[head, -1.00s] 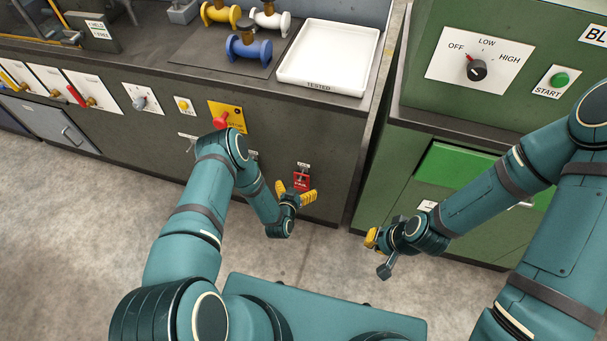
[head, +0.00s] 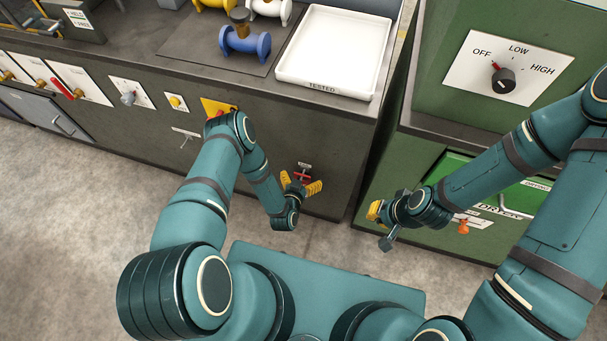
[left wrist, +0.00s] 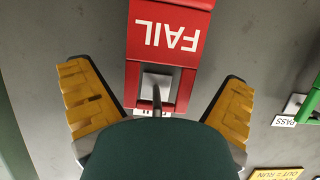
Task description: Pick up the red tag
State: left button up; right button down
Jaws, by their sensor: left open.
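The red tag (head: 303,175) hangs on the front of the dark grey bench, below a small white label. In the left wrist view the red tag (left wrist: 170,42) reads FAIL upside down, with a grey square and a thin hook at its end nearer my gripper. My left gripper (head: 300,184) is open in front of it. In the left wrist view its yellow fingers stand on either side of the tag's hook end, with gaps to both. The dark palm hides the label's lower part. My right gripper (head: 376,212) is by the green cabinet, away from the tag; its opening is unclear.
A green PASS tag (left wrist: 307,106) hangs to the right in the left wrist view. A white TESTED tray (head: 335,55) and a blue spool (head: 245,45) are on the bench. A green cabinet (head: 425,125) stands to the right. The floor is clear at left.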

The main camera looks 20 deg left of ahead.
pick_arm(q)
jog(key=shift+w, duration=0.1)
jog(key=shift+c, duration=0.3)
jog(key=c, duration=1.1)
jog(key=shift+r, duration=0.15)
